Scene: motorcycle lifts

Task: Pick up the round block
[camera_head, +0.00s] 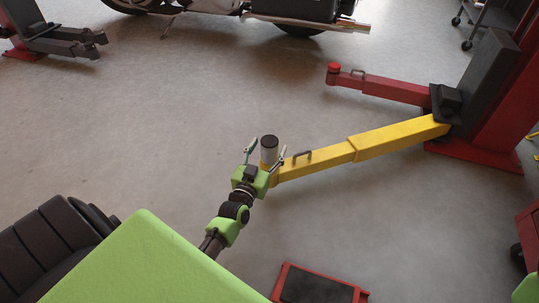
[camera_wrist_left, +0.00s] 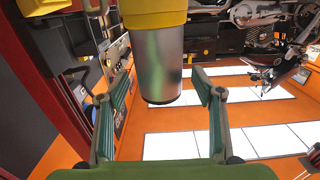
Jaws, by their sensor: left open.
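The round block (camera_head: 269,155) is a silver-grey cylinder with a dark top. It stands upright on the end of the yellow lift arm (camera_head: 400,138). My left gripper (camera_head: 266,149) is open, with one finger on each side of the block in the head view. The left wrist view looks upside down; there the block (camera_wrist_left: 160,62) hangs from the yellow arm end (camera_wrist_left: 153,12), between and beyond the open fingers of the left gripper (camera_wrist_left: 162,88). I cannot see either finger touching it. My right gripper is not in view.
A red lift arm (camera_head: 390,87) and dark red lift post (camera_head: 495,110) stand at the right. A motorcycle (camera_head: 270,12) stands at the back. A red-framed dark platform (camera_head: 315,285) lies in front. Floor left of the block is clear.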

